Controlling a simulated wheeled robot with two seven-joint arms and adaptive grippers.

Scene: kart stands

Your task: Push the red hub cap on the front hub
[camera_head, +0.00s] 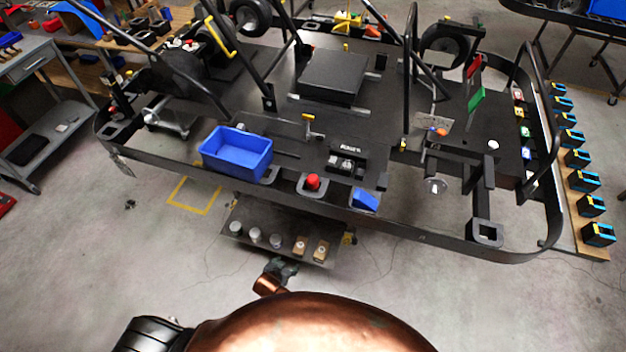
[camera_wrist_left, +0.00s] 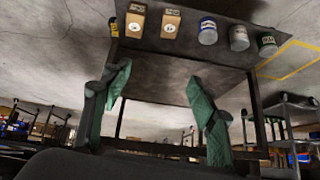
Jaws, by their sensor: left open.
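A small red cap (camera_head: 313,182), which looks like the hub cap, sits upright in a black square holder on the near edge of the kart frame. A small pale disc (camera_head: 436,186) on a short stub further right may be the front hub; I cannot be sure. My left gripper (camera_head: 281,268) is in front of the low shelf, below and nearer than the red cap, and apart from it. In the left wrist view its two green-padded fingers (camera_wrist_left: 160,92) are spread with nothing between them. My right gripper is not in view.
A low shelf (camera_head: 270,242) with cans and small boxes stands under the kart's near edge; it also shows in the left wrist view (camera_wrist_left: 180,68). A blue bin (camera_head: 236,154) and blue wedge (camera_head: 364,200) flank the cap. Floor right of the shelf is clear.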

